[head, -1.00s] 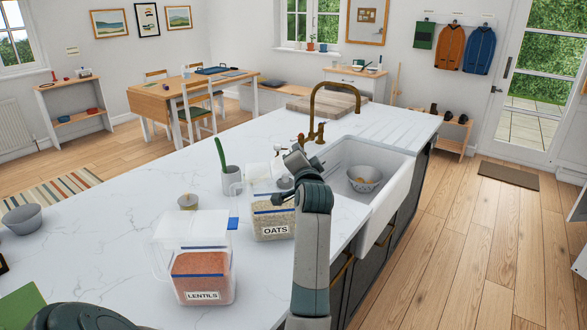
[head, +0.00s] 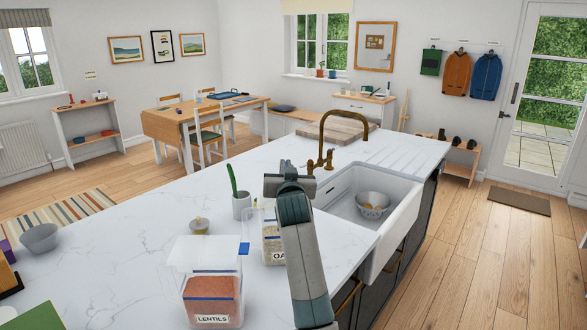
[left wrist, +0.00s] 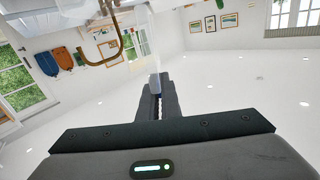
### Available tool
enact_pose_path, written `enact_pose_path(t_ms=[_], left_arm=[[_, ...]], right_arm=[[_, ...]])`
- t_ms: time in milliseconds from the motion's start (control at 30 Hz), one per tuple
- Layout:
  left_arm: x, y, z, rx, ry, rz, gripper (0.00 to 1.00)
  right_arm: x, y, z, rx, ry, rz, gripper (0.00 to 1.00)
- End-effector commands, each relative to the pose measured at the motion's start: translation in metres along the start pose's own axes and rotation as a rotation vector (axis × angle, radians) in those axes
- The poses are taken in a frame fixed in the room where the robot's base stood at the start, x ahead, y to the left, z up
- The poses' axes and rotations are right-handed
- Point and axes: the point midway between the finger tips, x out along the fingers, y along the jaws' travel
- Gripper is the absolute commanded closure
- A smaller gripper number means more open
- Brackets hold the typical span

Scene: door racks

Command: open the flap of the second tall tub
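My right gripper is not in view.
A grey cup (head: 241,207) with a green-handled tool and a small pot (head: 199,226) stand left of the oats tub. The sink (head: 352,215) with a bowl (head: 373,204) and brass tap (head: 330,140) lie right and behind. The counter's left side is mostly clear.

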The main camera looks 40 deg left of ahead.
Motion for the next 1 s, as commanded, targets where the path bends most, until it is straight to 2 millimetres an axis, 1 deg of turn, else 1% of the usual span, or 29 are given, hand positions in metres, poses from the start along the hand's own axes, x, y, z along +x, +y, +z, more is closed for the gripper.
enact_pose_path(t_ms=[33, 200, 333, 533, 867, 900, 933, 967, 1000], left_arm=[[0.0, -0.004, 0.0, -0.035, -0.001, -0.002, 1.0], [0.0, -0.014, 0.001, -0.134, -0.002, -0.002, 1.0], [0.0, -0.018, 0.002, -0.182, -0.002, -0.001, 1.0], [0.0, -0.021, 0.003, -0.212, -0.003, -0.001, 1.0], [0.0, -0.021, 0.003, -0.213, -0.003, -0.001, 1.0], [0.0, -0.021, 0.003, -0.213, -0.003, -0.001, 0.89], [0.0, -0.021, 0.003, -0.213, -0.003, -0.001, 0.82], [0.0, -0.021, 0.003, -0.213, -0.003, -0.001, 0.77], [0.0, -0.021, 0.003, -0.213, -0.003, -0.001, 0.77]], right_arm=[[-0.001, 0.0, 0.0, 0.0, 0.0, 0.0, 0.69], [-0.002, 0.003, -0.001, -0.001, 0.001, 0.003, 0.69], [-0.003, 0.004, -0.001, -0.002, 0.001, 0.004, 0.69], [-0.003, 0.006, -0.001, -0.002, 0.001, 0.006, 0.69], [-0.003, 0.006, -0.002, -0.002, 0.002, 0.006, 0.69], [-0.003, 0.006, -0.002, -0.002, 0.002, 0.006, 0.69], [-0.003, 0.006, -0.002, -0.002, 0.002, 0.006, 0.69], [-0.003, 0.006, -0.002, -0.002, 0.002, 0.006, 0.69], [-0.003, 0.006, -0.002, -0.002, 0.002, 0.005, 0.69]])
